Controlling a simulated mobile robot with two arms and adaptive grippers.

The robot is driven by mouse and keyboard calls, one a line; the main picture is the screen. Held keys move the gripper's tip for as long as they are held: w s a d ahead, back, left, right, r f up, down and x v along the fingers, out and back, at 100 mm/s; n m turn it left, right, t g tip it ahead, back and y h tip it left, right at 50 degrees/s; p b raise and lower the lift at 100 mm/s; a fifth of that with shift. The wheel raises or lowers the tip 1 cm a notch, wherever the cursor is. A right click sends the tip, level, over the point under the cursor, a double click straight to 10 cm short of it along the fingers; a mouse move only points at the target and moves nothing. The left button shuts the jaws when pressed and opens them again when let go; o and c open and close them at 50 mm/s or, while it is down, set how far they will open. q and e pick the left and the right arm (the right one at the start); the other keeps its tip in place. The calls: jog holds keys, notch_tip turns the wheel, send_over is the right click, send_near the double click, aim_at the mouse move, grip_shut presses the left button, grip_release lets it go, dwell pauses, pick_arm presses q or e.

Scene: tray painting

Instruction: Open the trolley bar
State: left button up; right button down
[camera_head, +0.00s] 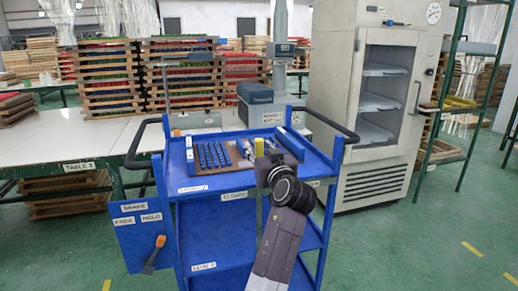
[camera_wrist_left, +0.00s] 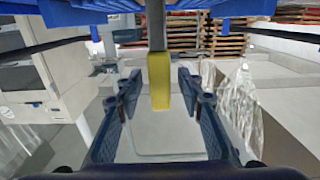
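The blue trolley (camera_head: 212,184) stands in the middle of the head view. A yellow grip (camera_head: 259,147) shows at its top, just above my left gripper (camera_head: 267,162). In the left wrist view the yellow grip (camera_wrist_left: 159,80) hangs on a thin grey bar (camera_wrist_left: 156,25). The two fingers of my left gripper (camera_wrist_left: 160,98) are open on either side of it, with a visible gap on each side. My wrist hides part of the trolley's front edge and the lower end of the bar in the head view. My right gripper is in neither view.
A blue panel (camera_head: 128,232) with an orange-tipped brake lever (camera_head: 160,241) is on the trolley's left. Black handles (camera_head: 133,150) stick out at both sides. A white table (camera_head: 80,148) is left, a grey cabinet (camera_head: 335,110) right. Green floor (camera_head: 420,235) at right is clear.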

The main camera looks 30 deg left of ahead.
pick_arm(q)
jog(key=shift+c, duration=0.7)
grip_shut()
